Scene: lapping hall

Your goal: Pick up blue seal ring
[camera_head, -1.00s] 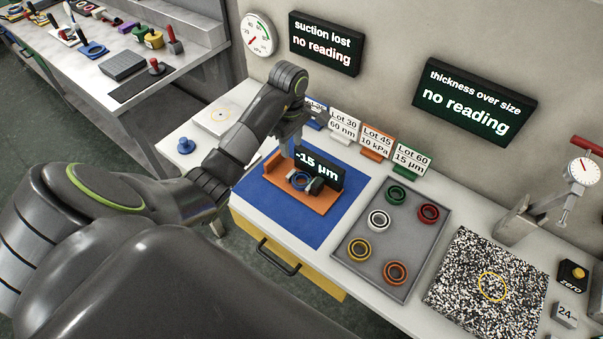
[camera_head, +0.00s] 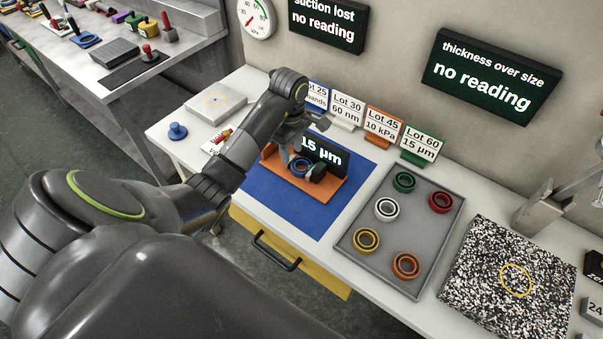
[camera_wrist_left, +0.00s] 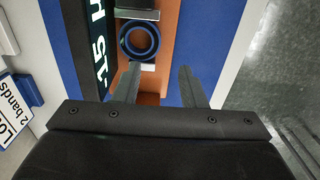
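The blue seal ring (camera_head: 301,167) sits on an orange gauge stand (camera_head: 322,194), in front of its dark display showing 15 µm (camera_head: 324,152). In the left wrist view the ring (camera_wrist_left: 139,40) lies between two pale metal pieces. My left gripper (camera_head: 290,154) is close above the ring and partly covers it in the head view. In the left wrist view my left gripper (camera_wrist_left: 159,76) has its fingers apart with nothing between them. The ring is just beyond the fingertips, nearer the left finger.
The stand is on a blue mat (camera_head: 308,222). A grey tray (camera_head: 368,266) right of it holds several coloured rings. A speckled plate (camera_head: 490,300) lies farther right. Lot cards (camera_head: 382,125) stand along the back. A blue knob (camera_head: 177,131) is at the left.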

